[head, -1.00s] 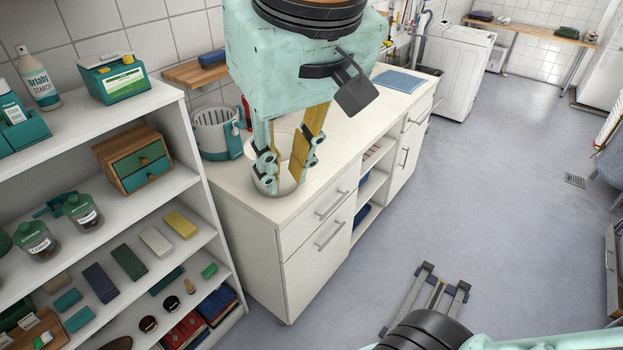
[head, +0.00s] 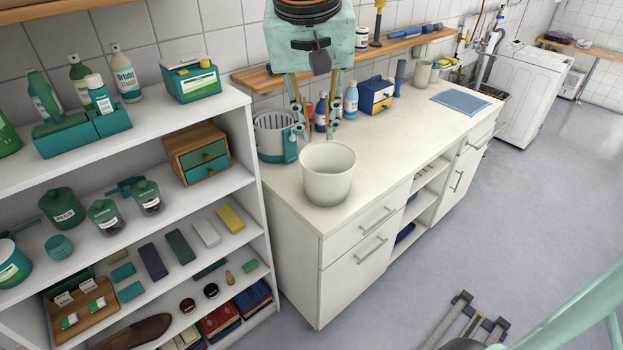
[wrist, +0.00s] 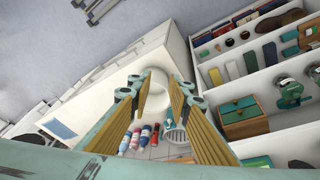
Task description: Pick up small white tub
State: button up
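The small white tub (head: 327,178) stands upright near the front left end of the white counter (head: 420,138). It is open-topped and looks empty. My gripper (head: 318,130) is open and empty, with its two fingers apart. In the head view it appears behind and above the tub, and no contact shows. In the wrist view the tub (wrist: 156,72) shows beyond the spread fingertips (wrist: 158,88), roughly between them. The exact gap between fingers and tub cannot be told.
A grey and teal slotted basket (head: 275,138) stands close behind-left of the tub. Bottles (head: 351,100) and a blue and yellow box (head: 376,95) stand along the wall under a wooden shelf (head: 400,42). A loaded white shelf unit (head: 240,100) is left. Counter right of the tub is clear.

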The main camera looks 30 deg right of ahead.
jog(key=w+d+f+m+p, duration=0.2)
jog(key=w+f, duration=0.4)
jog(key=w, duration=0.3)
jog(key=w+d+f+m+h+p, duration=0.1)
jog(key=w+d+f+m+p, duration=0.1)
jog(key=w+f, duration=0.4)
jog(key=w+d+f+m+g+h+p, duration=0.1)
jog(key=w+f, duration=0.4)
jog(key=w, duration=0.9)
jog(key=shift+d+f+m+p, duration=0.4)
jog(key=shift+d+p, duration=0.2)
jog(key=shift+d, duration=0.65)
jog(key=shift+f, duration=0.15)
send_over(305, 160)
jog(key=a, duration=0.1)
notch_tip(305, 160, down, 8)
jog(key=shift+r, duration=0.2)
jog(key=shift+f, duration=0.15)
jog(key=shift+p+x, duration=0.7)
jog(key=shift+x, duration=1.75)
jog(key=shift+a, duration=0.15)
